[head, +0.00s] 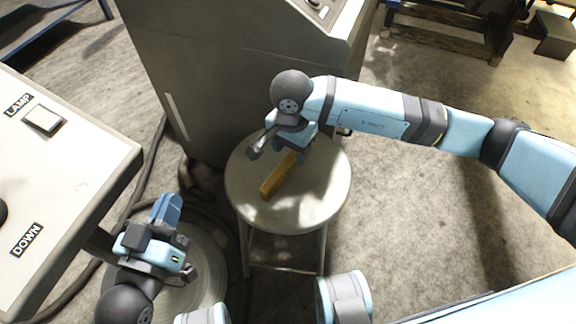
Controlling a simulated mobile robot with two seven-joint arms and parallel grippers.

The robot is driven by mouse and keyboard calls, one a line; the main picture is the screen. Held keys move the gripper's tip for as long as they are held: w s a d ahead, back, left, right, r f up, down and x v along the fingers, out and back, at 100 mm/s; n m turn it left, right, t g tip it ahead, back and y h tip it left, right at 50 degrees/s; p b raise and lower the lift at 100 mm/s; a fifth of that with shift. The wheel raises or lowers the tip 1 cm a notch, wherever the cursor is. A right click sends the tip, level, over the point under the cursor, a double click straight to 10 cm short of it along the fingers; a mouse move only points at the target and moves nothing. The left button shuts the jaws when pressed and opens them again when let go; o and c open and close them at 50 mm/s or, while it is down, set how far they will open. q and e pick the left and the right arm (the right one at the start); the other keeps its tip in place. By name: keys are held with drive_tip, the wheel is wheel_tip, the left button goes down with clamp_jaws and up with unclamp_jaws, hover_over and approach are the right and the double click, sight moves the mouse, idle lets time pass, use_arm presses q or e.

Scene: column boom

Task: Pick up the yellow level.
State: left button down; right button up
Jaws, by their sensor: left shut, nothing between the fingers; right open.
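The yellow level (272,185) lies on the round top of a stool (311,205), slanting from lower left to upper right. Its far end is hidden by my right gripper (290,154), which hangs over it from above. The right gripper is open; whether its fingers touch the level or stand beside it I cannot tell. My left gripper (167,209) is shut and empty, off to the lower left of the stool.
A grey cabinet (225,65) stands right behind the stool. A control panel (75,165) with a switch and labels fills the left side. Cables run along the floor beneath it. The floor (395,220) right of the stool is clear.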

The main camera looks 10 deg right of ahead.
sight(288, 160)
drive_tip(key=f, duration=0.1)
drive_tip(key=f+b, duration=0.1)
drive_tip(key=f, duration=0.1)
drive_tip(key=f+b, duration=0.1)
drive_tip(key=f, duration=0.1)
drive_tip(key=shift+w+a+f, duration=0.2)
drive_tip(key=shift+a, duration=0.1)
use_arm(q)
drive_tip(key=shift+s+d+r+t+h, duration=0.1)
drive_tip(key=shift+d+r+t+h, duration=0.15)
drive_tip(key=shift+r, duration=0.35)
drive_tip(key=shift+s+d+r+t+h, duration=0.15)
drive_tip(key=shift+r+t+h, duration=0.15)
drive_tip(key=shift+r, duration=0.25)
use_arm(e)
drive_tip(key=shift+r, duration=0.1)
clamp_jaws()
